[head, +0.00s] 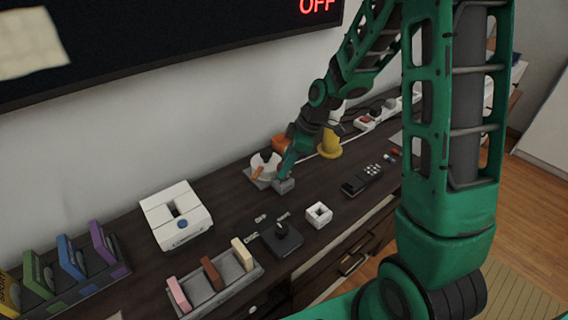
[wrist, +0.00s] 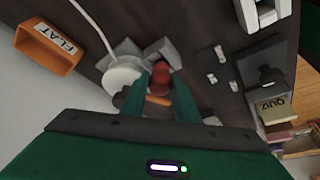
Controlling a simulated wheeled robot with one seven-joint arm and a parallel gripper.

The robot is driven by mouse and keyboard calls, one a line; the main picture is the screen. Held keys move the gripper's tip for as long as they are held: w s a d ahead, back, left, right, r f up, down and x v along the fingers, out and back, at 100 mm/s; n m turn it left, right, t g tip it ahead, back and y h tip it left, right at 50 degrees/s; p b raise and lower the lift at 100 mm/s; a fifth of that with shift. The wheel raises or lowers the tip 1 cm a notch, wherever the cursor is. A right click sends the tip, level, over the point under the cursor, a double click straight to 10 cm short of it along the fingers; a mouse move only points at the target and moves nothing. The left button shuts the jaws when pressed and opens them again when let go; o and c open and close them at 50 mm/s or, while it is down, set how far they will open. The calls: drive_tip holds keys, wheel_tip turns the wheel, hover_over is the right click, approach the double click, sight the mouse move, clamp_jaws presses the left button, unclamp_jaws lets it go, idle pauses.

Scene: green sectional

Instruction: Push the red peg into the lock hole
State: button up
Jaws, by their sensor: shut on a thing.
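The red peg (wrist: 161,76) is between the two fingers of my gripper (wrist: 168,90) in the wrist view, and the gripper is shut on it. The peg's far end points at a grey block (wrist: 165,50); I cannot tell if it touches or enters a hole there. The block also shows in the head view (head: 284,186), at the tip of my gripper (head: 284,172). A round white piece (wrist: 124,76) sits beside the block, and an orange part (wrist: 158,100) shows near the fingers. The lock hole itself is hidden.
A remote (head: 362,180), a white cube with a hole (head: 319,214) and a dark switch base (head: 282,238) lie on the dark cabinet. The wall is close behind.

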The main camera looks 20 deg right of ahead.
drive_tip(key=shift+f, duration=0.55)
drive_tip(key=o, duration=1.2)
drive_tip(key=v, duration=1)
drive_tip(key=shift+d+r, duration=0.15)
drive_tip(key=shift+r, duration=0.2)
drive_tip(key=s+d+r+m+h, duration=0.1)
drive_tip(key=s+d+m, duration=0.3)
drive_tip(key=s, duration=0.5)
drive_tip(key=s+d+r+m+g+h, duration=0.1)
drive_tip(key=s+d+m, duration=0.3)
drive_tip(key=s+m, duration=0.4)
drive_tip(key=s+d+r+m+g+h, duration=0.1)
drive_tip(key=s+d+m, duration=0.4)
drive_tip(key=s, duration=0.7)
drive_tip(key=shift+d+r+m+h, duration=0.1)
drive_tip(key=shift+r+m+h, duration=0.3)
drive_tip(key=shift+r+m, duration=0.5)
